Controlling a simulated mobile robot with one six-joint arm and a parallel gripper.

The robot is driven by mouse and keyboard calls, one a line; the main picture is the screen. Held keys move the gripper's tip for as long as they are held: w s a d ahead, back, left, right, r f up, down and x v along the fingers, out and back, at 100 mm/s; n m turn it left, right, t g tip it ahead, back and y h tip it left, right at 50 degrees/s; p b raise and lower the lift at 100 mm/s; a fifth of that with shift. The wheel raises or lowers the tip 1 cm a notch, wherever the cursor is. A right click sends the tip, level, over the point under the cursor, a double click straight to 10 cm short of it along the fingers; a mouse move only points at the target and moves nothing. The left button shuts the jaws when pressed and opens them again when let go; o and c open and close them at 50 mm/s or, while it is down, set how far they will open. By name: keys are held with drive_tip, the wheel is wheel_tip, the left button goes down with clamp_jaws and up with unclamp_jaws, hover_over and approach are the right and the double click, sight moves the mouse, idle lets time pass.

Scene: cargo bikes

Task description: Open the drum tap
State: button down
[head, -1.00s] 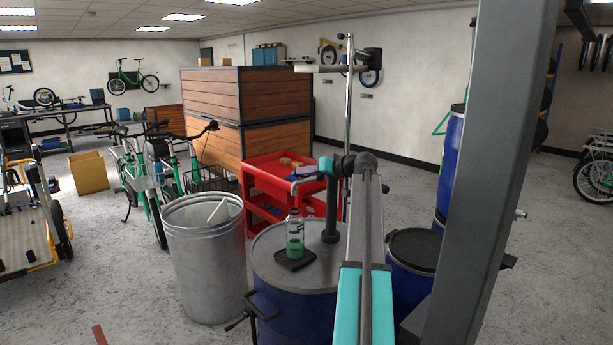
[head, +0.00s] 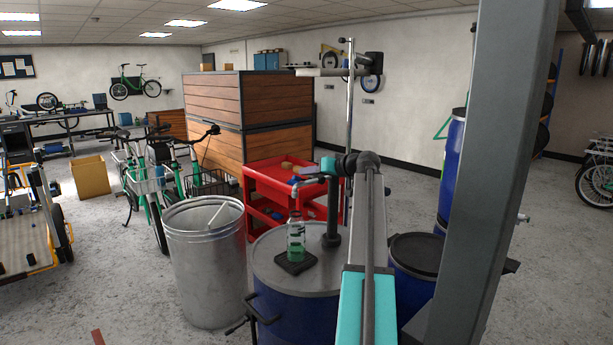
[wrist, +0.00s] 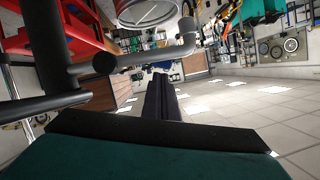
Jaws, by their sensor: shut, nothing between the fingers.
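A blue drum (head: 290,318) with a grey lid stands in the lower middle of the head view. An upright dark pipe (head: 332,212) rises from its lid and carries the tap spout (head: 309,181), which points left and bends down. A teal part (head: 327,164) shows at the pipe's top. A clear bottle with green liquid (head: 296,240) stands on a black pad below the spout end. The pipe (wrist: 50,45) and spout (wrist: 140,54) appear upside down in the wrist view. My gripper (wrist: 164,76) is shut and empty, beside them without visible contact. My arm hides parts in the head view.
A metal bin (head: 206,265) stands left of the drum. A red trolley (head: 262,185) stands behind it. A smaller dark-lidded drum (head: 415,254) is at the right, close to my column. Open floor (head: 110,270) lies left of the bin.

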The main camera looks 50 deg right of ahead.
drive_tip(key=d+r+b+v, duration=0.1)
drive_tip(key=v, duration=1)
drive_tip(key=shift+s+r+b, duration=0.15)
drive_tip(key=shift+r+b, duration=0.05)
drive_tip(key=shift+b, duration=0.15)
drive_tip(key=shift+f, duration=0.1)
